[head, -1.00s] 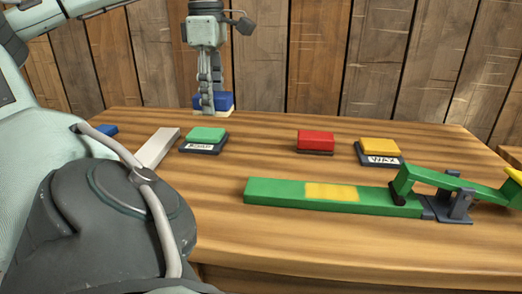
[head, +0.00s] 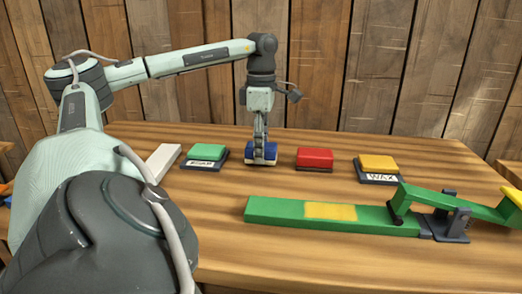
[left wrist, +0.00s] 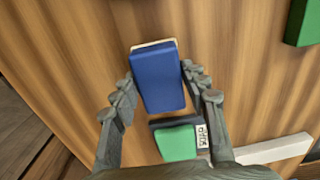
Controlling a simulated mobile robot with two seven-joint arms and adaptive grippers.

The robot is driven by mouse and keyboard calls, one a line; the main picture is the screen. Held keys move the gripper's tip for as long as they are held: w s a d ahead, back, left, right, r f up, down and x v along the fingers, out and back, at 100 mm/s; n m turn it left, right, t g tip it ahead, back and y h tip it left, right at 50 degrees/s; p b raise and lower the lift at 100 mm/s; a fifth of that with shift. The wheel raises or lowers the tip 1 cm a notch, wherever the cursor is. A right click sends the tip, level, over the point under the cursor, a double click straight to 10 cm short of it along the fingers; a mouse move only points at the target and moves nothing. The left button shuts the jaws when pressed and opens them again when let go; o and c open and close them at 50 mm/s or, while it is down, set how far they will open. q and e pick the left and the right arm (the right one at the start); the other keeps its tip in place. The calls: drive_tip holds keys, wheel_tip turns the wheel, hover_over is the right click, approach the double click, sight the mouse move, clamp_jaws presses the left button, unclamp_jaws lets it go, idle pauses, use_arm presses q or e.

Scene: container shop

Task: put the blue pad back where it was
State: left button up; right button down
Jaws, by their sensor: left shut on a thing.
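The blue pad (head: 262,152), with a pale underside, is held in my left gripper (head: 261,146), between the green pad (head: 207,152) and the red pad (head: 315,157). It is low over the table; I cannot tell whether it touches the wood. In the left wrist view the blue pad (left wrist: 158,78) lies between the two fingers (left wrist: 158,95), and its pale layer shows along the top edge. The green pad (left wrist: 177,143) on its dark labelled base is just below it there. My right gripper is not in view.
The yellow pad (head: 379,163) sits on a dark base labelled WAX at the right. A long green beam (head: 275,211) with a yellow patch and a hinged lever (head: 450,200) lie in front. A white bar (head: 160,163) lies left of the green pad.

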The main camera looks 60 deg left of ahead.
use_arm(q)
drive_tip(key=shift+f, duration=0.3)
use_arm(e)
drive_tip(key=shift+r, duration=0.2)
use_arm(q)
drive_tip(key=shift+f, duration=0.2)
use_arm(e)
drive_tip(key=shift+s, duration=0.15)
use_arm(q)
drive_tip(key=o, duration=1)
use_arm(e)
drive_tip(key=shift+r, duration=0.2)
use_arm(q)
drive_tip(key=shift+r, duration=0.15)
drive_tip(key=shift+r, duration=0.3)
wheel_tip(320, 180, up, 7)
drive_tip(key=shift+p, duration=1.05)
wheel_tip(320, 180, up, 4)
drive_tip(key=shift+r+p, duration=0.25)
drive_tip(key=shift+p, duration=0.6)
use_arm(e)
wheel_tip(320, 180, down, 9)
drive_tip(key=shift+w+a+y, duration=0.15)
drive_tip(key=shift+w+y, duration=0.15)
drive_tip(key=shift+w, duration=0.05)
